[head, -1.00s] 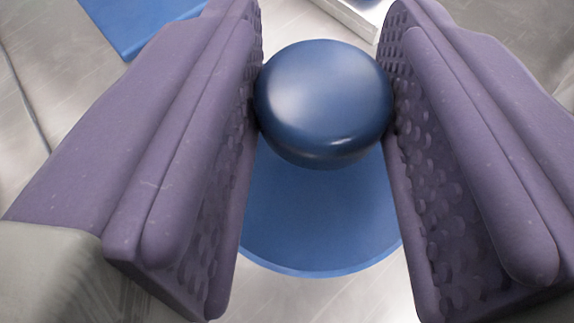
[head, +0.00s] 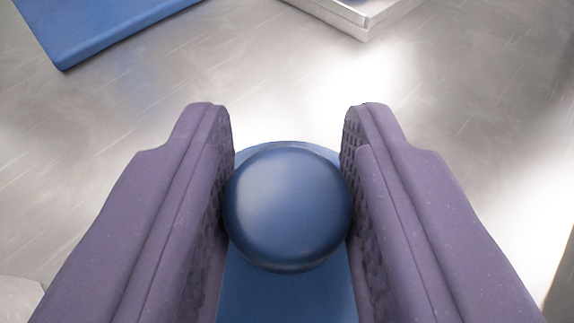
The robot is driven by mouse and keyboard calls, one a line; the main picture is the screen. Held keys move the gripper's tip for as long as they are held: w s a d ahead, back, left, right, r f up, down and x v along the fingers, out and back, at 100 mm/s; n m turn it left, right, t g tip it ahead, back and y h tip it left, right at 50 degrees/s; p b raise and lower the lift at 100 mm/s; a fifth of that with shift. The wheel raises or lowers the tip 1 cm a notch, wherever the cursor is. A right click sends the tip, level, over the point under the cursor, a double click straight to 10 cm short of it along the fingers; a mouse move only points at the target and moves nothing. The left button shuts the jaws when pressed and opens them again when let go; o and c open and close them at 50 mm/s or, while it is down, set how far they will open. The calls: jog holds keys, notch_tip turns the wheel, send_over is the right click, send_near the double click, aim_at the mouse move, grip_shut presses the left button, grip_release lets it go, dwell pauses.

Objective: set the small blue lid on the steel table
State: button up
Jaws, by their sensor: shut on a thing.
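The small blue lid (head: 287,300) has a round, glossy dark blue knob (head: 287,215) above a flatter, lighter blue disc. My gripper (head: 288,170) is shut on the knob, with one purple padded finger against its left side and the other against its right. The fingers hide the disc's left and right edges. The steel table (head: 270,75) spreads out beyond the fingers. I cannot tell whether the disc touches the table or hangs above it.
A flat blue board (head: 105,25) lies at the top left. The corner of a pale metal slab or tray (head: 355,15) shows at the top right. Bare table lies between them and my gripper, and to both sides. A pale thing (head: 18,298) shows at the lower left.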

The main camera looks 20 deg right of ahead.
jog(key=shift+f, duration=0.25)
jog(key=o, duration=1)
jog(key=shift+s, duration=0.1)
jog(key=shift+r, duration=0.15)
jog(key=p+v, duration=1.2)
jog(key=p, duration=0.2)
jog(key=shift+r, duration=0.4)
